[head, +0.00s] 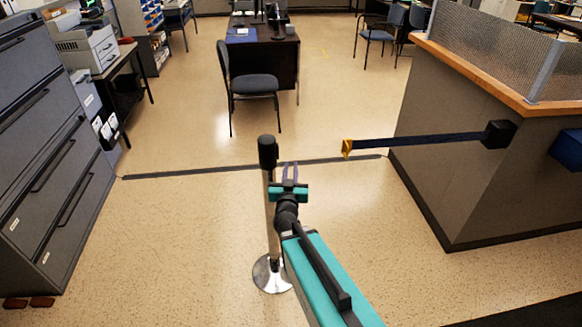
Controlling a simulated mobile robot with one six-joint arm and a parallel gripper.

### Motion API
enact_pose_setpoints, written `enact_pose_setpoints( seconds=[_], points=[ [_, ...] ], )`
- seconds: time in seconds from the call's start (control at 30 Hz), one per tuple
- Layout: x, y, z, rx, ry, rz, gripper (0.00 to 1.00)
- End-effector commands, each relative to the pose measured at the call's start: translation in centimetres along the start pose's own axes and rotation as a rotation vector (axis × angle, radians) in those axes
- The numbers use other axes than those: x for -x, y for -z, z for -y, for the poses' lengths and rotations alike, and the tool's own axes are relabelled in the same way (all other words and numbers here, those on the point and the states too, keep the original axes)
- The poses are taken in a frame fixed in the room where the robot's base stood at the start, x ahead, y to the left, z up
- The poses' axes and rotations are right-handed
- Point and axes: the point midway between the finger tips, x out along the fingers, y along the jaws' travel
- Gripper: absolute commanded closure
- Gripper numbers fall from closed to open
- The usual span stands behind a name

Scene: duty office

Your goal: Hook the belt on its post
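The dark blue belt (415,141) stretches left from a black cassette (497,134) on the side of the counter. Its free end carries a yellow clip (347,149), and nothing visible holds that end. The post (268,152) stands left of the clip, with a black head, a metal pole and a round shiny base (272,274). A clear gap separates clip and post. My gripper (290,172) is open and empty, between post and clip in the picture and nearer the post. My gripper and arm cover part of the pole.
A grey counter with a wooden top (480,68) stands at right, and grey filing cabinets (45,140) at left. A dark strip (190,172) crosses the floor between them. A chair (252,85) and desk stand beyond. The floor around the post is clear.

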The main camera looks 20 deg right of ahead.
Motion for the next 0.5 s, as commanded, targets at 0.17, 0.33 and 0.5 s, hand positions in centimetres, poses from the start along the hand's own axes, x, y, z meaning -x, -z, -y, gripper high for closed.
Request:
enact_pose_setpoints(
  seconds=[0.17, 0.33, 0.5],
  points=[
    [1.3, 0.3, 0.0, 0.001, -0.001, 0.001, 0.85],
    [2.0, 0.3, 0.0, 0.001, -0.001, 0.001, 0.85],
    [2.9, 0.4, 0.1, 0.002, 0.0, 0.0, 0.85]
  ],
)
